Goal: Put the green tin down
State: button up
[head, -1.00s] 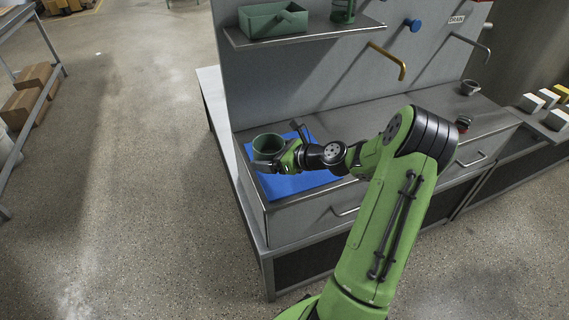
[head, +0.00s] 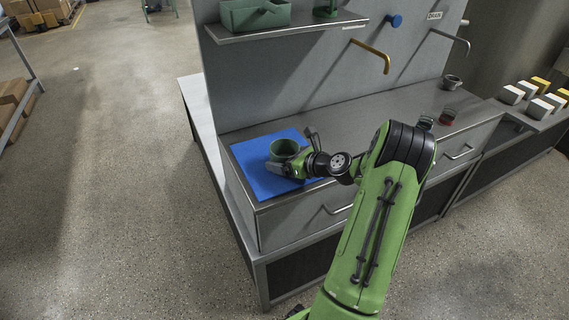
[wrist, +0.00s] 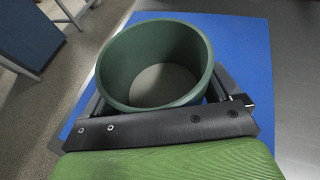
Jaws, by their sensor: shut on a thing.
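The green tin (head: 284,148) is a round, open-topped, empty can. It is upright over the blue mat (head: 256,182) at the left end of the steel counter. In the wrist view the tin (wrist: 196,62) sits between my gripper's dark jaws, with the blue mat (wrist: 243,50) around and behind it. My gripper (head: 281,166) is shut on the tin from the right front side. I cannot tell whether the tin's base touches the mat; my gripper hides its lower front.
A shelf (head: 290,30) with a green box (head: 255,15) hangs above the counter. A yellow tap (head: 372,52) sticks out of the back panel. The counter's middle (head: 345,118) is clear.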

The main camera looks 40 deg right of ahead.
jog(key=shift+r, duration=0.15)
jog(key=o, duration=0.9)
